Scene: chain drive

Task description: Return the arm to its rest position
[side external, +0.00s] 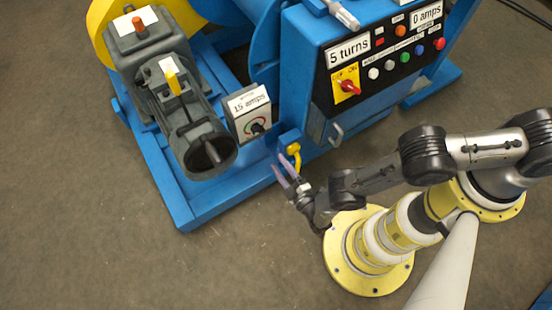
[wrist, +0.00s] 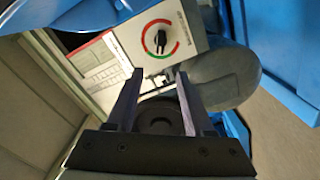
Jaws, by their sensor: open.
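My gripper (side external: 288,178) is at the lower middle of the side external view, in front of the blue machine frame. Its two purple-grey fingers point up and to the left and are spread apart. In the wrist view my gripper (wrist: 157,92) is open, with nothing visible held between the fingers. Beyond the fingertips is a dial box (side external: 249,112) with a black knob, marked "15 amps". The same dial box shows in the wrist view (wrist: 185,38) with a red and green arc. I cannot tell the exact gap to it.
A grey motor (side external: 185,110) sits on the blue frame (side external: 185,209) at left. A blue control cabinet (side external: 305,70) carries a panel with buttons and a red rotary switch (side external: 349,87). A yellow pipe (side external: 295,152) is close to my fingers. The floor (side external: 130,245) at lower left is clear.

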